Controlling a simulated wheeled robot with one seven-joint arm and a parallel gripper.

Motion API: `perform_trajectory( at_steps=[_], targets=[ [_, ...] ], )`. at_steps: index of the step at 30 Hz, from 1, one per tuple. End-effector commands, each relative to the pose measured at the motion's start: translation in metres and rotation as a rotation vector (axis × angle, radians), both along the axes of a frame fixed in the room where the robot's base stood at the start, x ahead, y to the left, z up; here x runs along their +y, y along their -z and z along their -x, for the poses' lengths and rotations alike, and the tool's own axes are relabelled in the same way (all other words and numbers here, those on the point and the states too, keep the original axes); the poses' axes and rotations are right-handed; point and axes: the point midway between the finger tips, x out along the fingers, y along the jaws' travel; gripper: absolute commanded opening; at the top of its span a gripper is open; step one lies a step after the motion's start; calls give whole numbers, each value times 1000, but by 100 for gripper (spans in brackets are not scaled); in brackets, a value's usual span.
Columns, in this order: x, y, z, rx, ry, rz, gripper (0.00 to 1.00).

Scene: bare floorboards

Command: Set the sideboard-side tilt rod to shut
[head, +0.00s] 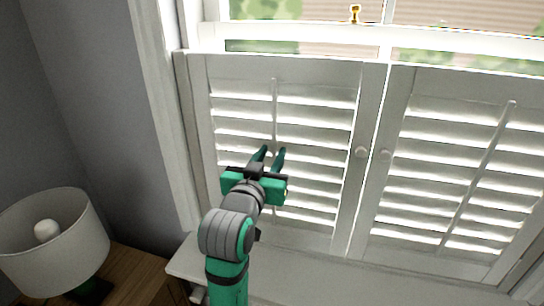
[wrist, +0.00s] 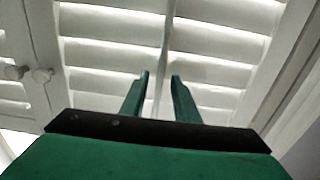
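The left shutter panel's tilt rod (head: 275,105), on the side of the wooden furniture, is a thin white upright bar. Light shows between that panel's slats (head: 320,120), so they stand at least partly open. My gripper (head: 271,153) is in front of this panel with its fingers apart. In the wrist view the rod (wrist: 166,45) runs down between the two fingers of my gripper (wrist: 160,82). I cannot tell whether the fingertips reach around it in depth. The right panel has its own tilt rod (head: 480,175), which leans in the picture, and its slats show light too.
Two round knobs (head: 361,152) (head: 385,155) sit on the meeting stiles. A lamp (head: 55,240) stands on the wooden furniture (head: 135,275) at lower left. A white sill (head: 185,268) runs below the shutters. A gold latch (head: 355,13) is on the window above.

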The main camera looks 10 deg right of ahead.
Motion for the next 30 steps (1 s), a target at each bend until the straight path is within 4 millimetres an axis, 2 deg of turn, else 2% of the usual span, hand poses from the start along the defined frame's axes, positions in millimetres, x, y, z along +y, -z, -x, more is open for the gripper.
perform_trajectory(
  at_steps=[5,8,15,21,30],
  targets=[
    [3,1,5,1,0,0,28],
    [9,1,15,0,-2,1,28],
    [31,0,55,-1,-1,0,28],
    [46,0,81,-1,-1,0,28],
    [53,1,95,0,0,1,28]
  ],
)
